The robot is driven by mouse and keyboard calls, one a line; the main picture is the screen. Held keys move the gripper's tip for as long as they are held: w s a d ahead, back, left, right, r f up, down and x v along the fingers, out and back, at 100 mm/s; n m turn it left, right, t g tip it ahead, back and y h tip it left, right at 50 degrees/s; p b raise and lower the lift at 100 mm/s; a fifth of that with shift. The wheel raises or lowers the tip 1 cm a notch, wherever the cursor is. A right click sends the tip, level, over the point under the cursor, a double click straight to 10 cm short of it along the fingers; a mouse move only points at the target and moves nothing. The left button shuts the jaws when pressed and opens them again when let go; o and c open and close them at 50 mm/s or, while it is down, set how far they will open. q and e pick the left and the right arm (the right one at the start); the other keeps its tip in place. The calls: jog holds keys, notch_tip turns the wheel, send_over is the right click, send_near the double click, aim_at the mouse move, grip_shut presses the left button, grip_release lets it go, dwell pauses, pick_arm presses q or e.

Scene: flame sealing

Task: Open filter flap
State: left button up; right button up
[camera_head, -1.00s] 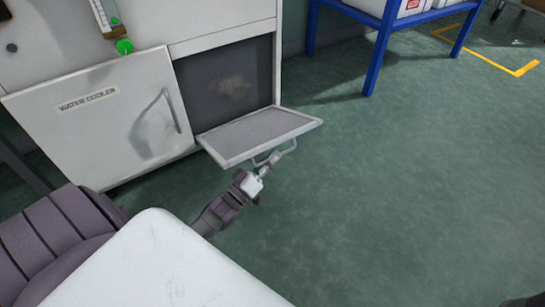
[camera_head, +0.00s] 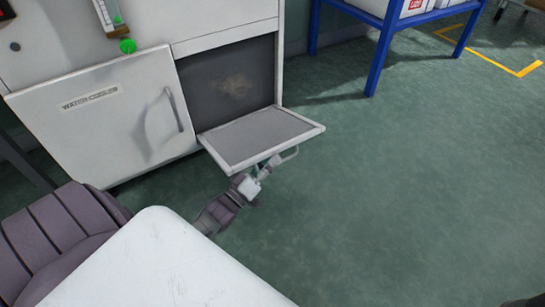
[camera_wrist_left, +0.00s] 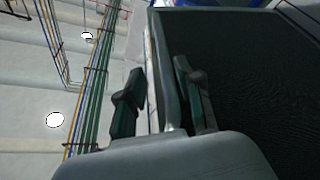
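The filter flap (camera_head: 262,136) is a grey mesh panel in a white frame. It stands out nearly level from the white cabinet, leaving the dark filter opening (camera_head: 232,80) uncovered. A wire handle (camera_head: 287,156) hangs at its front edge. My left gripper (camera_head: 266,166) is just below that edge, at the left part of the handle. In the left wrist view its two fingers (camera_wrist_left: 160,100) are apart, with a pale edge of the flap showing between them. The handle does not show clearly there, so contact cannot be told.
The water cooler door (camera_head: 110,115) with its own handle is shut, left of the opening. A green knob (camera_head: 127,46) sits above it. A blue rack (camera_head: 379,55) stands at the back right. The green floor (camera_head: 400,200) to the right is clear.

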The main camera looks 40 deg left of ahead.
pick_arm(q)
jog(key=v, duration=1)
jog(key=shift+s, duration=0.4)
jog(key=shift+s+f, duration=0.1)
jog(key=b+v, duration=0.1)
jog(key=v, duration=0.7)
jog(key=shift+s+a+f, duration=0.15)
jog(key=shift+a+f, duration=0.05)
jog(key=shift+a, duration=0.15)
dwell(0.4)
